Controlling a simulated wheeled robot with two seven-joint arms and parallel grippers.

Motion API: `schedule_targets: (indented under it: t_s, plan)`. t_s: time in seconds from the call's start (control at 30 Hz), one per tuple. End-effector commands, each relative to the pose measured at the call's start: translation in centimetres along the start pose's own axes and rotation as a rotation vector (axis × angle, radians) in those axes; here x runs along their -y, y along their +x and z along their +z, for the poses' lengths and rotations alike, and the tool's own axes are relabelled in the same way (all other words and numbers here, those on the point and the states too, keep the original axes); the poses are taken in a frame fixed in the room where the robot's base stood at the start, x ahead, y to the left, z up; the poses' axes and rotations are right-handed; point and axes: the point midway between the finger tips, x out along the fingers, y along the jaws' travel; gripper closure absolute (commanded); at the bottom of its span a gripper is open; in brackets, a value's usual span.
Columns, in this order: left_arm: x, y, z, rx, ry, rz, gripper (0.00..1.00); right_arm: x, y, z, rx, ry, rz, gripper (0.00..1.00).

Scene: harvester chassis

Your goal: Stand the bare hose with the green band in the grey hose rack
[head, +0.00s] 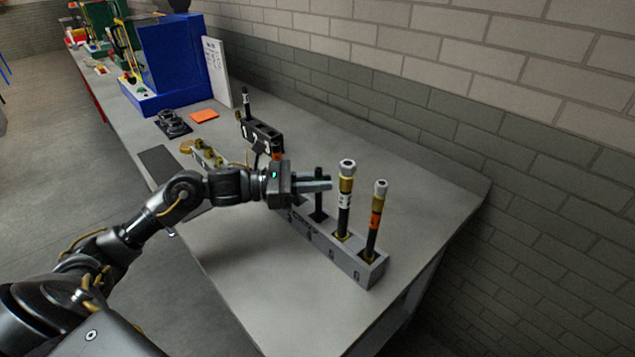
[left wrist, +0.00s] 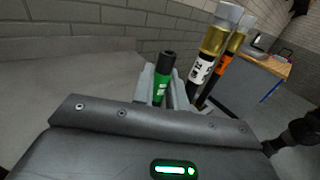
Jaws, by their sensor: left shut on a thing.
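The bare hose is black and upright, and its green band (left wrist: 161,90) shows between my fingers in the left wrist view. In the head view the hose (head: 319,205) stands over the grey hose rack (head: 345,262), its lower end at the rack's top. I cannot tell how deep it sits in a slot. My left gripper (head: 318,184) is shut around its upper part; the fingers hide the band in the head view. Two hoses with brass and silver ends stand in the rack, one with a white band (head: 344,201), one with an orange band (head: 376,220). My right gripper is out of view.
Behind my left gripper, a dark holder (head: 262,135) with a hose stands on the grey table (head: 250,285). A brick wall runs along the right. The table's front is clear.

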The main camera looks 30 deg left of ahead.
Motion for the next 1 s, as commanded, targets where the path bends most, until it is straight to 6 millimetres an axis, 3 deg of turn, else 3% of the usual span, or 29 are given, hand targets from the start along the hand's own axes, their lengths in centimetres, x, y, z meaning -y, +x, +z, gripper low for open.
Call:
schedule_targets:
  t_s: [0.2,0.73,0.77,0.8,0.93,1.0]
  plan:
    - [0.0,0.0,-0.73,0.0,0.001,0.0,1.0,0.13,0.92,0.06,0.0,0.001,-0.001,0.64]
    - [-0.01,0.0,-0.74,0.0,0.0,0.0,1.0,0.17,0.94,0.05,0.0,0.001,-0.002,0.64]
    - [-0.01,0.0,-0.74,0.0,0.0,0.0,0.82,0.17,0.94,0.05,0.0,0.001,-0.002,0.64]
    - [-0.01,0.0,-0.74,0.0,0.0,0.0,0.77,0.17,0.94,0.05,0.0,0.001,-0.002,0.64]
    - [0.0,0.0,-0.75,0.0,0.0,0.0,0.6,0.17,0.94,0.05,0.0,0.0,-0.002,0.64]
    - [-0.01,0.0,-0.75,0.0,0.0,0.0,0.6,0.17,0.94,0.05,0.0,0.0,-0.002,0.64]
